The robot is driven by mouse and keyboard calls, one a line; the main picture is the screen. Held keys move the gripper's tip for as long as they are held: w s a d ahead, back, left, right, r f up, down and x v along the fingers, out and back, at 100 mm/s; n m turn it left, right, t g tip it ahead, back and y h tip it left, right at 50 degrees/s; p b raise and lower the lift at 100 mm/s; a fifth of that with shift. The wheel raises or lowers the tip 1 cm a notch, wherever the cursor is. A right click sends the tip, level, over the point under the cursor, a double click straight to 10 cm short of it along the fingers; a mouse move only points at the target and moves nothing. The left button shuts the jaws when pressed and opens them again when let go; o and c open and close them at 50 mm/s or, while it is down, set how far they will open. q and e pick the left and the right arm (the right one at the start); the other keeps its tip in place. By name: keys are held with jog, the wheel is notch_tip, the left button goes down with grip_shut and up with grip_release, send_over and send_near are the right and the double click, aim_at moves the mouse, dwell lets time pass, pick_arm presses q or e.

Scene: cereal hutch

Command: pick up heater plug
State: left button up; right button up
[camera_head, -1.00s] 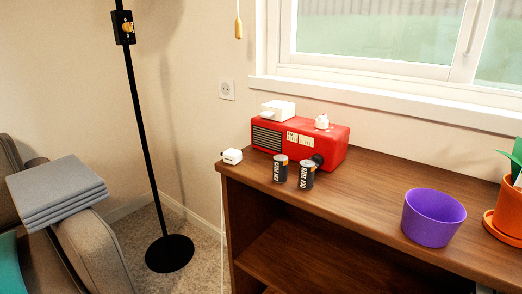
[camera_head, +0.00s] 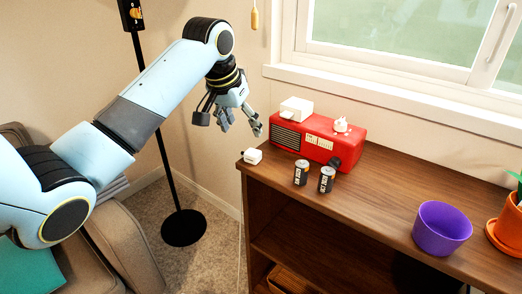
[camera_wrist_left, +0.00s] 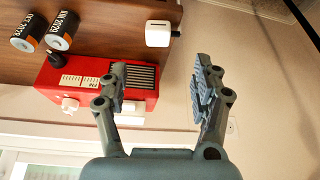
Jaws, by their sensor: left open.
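A small white plug (camera_head: 252,156), which looks like the heater plug, lies at the left end of the wooden hutch top (camera_head: 380,195). In the left wrist view the plug (camera_wrist_left: 158,34) is beyond the fingertips, near the hutch's edge. My left gripper (camera_head: 241,127) hangs in the air above and slightly left of the plug, close to the wall. Its fingers are apart with nothing between them; the gripper also shows in the left wrist view (camera_wrist_left: 160,75). My right gripper is not in view.
A red radio (camera_head: 315,138) with a white block (camera_head: 297,108) on top stands right of the plug. Two batteries (camera_head: 301,172) (camera_head: 326,179) stand in front of it. A purple pot (camera_head: 441,228) and an orange planter (camera_head: 507,228) are farther right. A black lamp pole (camera_head: 170,180) stands left.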

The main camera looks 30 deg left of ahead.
pick_arm(q)
send_over(253, 152)
jog(key=s, duration=0.2)
jog(key=f, duration=0.4)
jog(key=shift+s+a+f+b, duration=0.15)
jog(key=shift+a+f+b, duration=0.1)
jog(key=shift+f+b, duration=0.15)
jog(key=x, duration=0.3)
jog(key=b+x, duration=0.1)
jog(key=shift+d+f, duration=0.2)
jog(key=shift+d, duration=0.05)
jog(key=shift+w+f, duration=0.3)
jog(key=shift+c, duration=0.2)
jog(key=c, duration=1.1)
